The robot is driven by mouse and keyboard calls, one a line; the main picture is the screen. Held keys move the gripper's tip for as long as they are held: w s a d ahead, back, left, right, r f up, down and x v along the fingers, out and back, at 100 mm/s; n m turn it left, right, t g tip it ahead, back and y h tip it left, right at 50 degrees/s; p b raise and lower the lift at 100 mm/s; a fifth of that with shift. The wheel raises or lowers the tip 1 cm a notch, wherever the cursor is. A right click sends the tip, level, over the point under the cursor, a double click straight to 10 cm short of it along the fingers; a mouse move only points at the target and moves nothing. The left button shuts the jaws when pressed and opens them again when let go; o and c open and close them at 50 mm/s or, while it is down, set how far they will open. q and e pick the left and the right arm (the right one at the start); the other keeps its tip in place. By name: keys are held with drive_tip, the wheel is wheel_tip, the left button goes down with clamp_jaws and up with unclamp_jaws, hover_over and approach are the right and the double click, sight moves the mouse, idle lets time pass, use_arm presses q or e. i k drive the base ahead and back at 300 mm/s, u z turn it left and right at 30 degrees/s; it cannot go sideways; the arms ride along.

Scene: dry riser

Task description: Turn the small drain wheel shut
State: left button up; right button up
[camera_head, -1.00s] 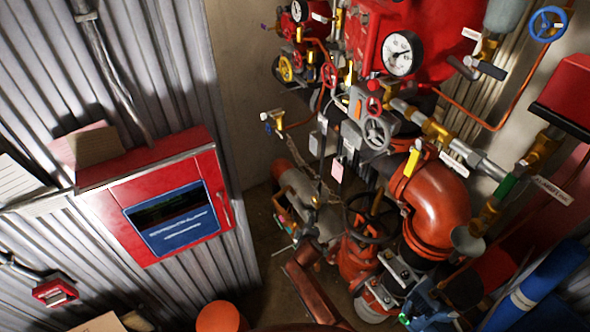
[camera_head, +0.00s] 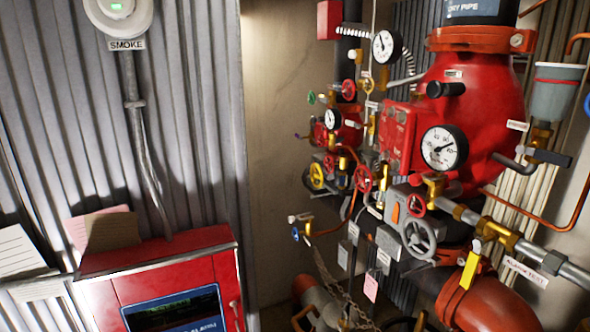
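Several small handwheels show on the red valve assembly right of centre. A grey spoked wheel (camera_head: 418,238) sits low in front of it, with a small red wheel (camera_head: 415,205) just above. Another red wheel (camera_head: 363,178), a yellow wheel (camera_head: 316,176), a small green wheel (camera_head: 311,97) and a further red wheel (camera_head: 348,89) are to the left and above. I cannot tell which is the drain wheel, as no readable label marks it. How far any wheel is turned cannot be seen. Neither of my grippers is in view.
A large red valve body (camera_head: 480,110) with a gauge (camera_head: 444,147) fills the right. A yellow-handled lever (camera_head: 470,265) and an orange pipe elbow (camera_head: 490,303) stand low in front. A red cabinet (camera_head: 165,280) is at lower left, a smoke detector (camera_head: 118,10) above. A chain (camera_head: 328,280) hangs near centre.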

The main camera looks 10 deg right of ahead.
sight(328, 164)
drive_tip(key=u, duration=1.35)
drive_tip(key=k, duration=1.25)
drive_tip(key=z, duration=1.05)
drive_tip(key=i, duration=0.5)
drive_tip(key=z, duration=0.05)
